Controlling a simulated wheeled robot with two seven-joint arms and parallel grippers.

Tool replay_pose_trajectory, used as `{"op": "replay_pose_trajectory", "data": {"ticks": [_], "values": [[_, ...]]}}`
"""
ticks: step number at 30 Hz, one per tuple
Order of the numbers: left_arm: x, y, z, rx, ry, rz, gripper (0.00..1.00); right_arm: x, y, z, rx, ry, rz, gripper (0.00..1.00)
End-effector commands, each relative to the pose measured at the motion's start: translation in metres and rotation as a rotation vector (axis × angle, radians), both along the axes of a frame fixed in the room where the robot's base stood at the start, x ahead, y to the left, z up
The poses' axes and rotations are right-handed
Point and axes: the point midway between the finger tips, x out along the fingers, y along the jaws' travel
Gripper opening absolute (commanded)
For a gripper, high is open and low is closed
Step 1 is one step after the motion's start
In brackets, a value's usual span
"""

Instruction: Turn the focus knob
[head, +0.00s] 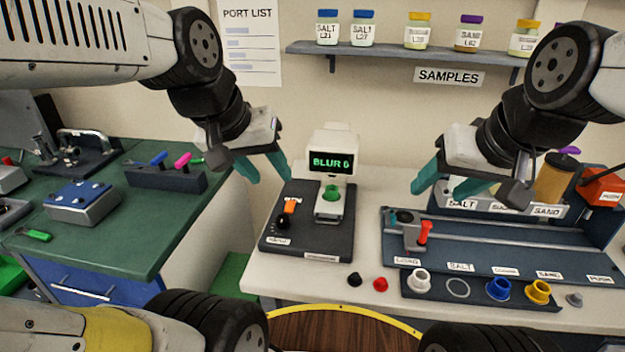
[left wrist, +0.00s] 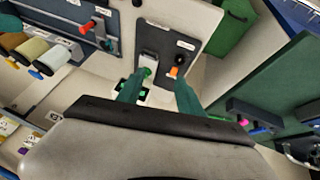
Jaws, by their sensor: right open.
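A small white microscope-like device (head: 332,155) stands on a dark base plate (head: 320,241); its screen reads "BLUR" and a digit like 6 or 0. A round black knob (head: 283,221), apparently the focus knob, sits at the plate's left, beside an orange piece (head: 290,206). In the left wrist view the knob (left wrist: 181,59) shows beyond the fingers. My left gripper (head: 269,180) is open and empty, above and behind the knob, apart from it. My right gripper (head: 442,190) is open and empty above the sample rail at the right. The label near the knob is too small to read.
A dark rail unit (head: 500,255) with a red-handled slider (head: 424,232) stands at the right. Several coloured cups and caps lie along the front edge. A green bench (head: 110,225) with tools is at the left. A shelf of jars (head: 400,50) hangs behind.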

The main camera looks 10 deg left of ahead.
Motion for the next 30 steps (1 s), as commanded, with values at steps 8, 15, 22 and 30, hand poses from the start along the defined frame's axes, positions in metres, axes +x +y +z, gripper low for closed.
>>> {"op": "replay_pose_trajectory", "data": {"ticks": [8,15,22,30], "values": [[0.076,0.006,-0.047,-0.106,0.285,0.316,0.56,0.0,0.0,0.0,0.0,0.0,0.0,0.57],[0.133,0.014,-0.114,-0.084,0.479,0.64,0.56,0.0,0.0,0.0,0.0,0.0,0.0,0.57],[0.157,0.022,-0.157,-0.035,0.546,0.83,0.56,0.0,0.0,0.0,0.0,0.0,0.0,0.57],[0.16,0.023,-0.184,-0.025,0.557,0.863,0.56,0.0,0.0,0.0,0.0,0.0,0.0,0.57]]}}
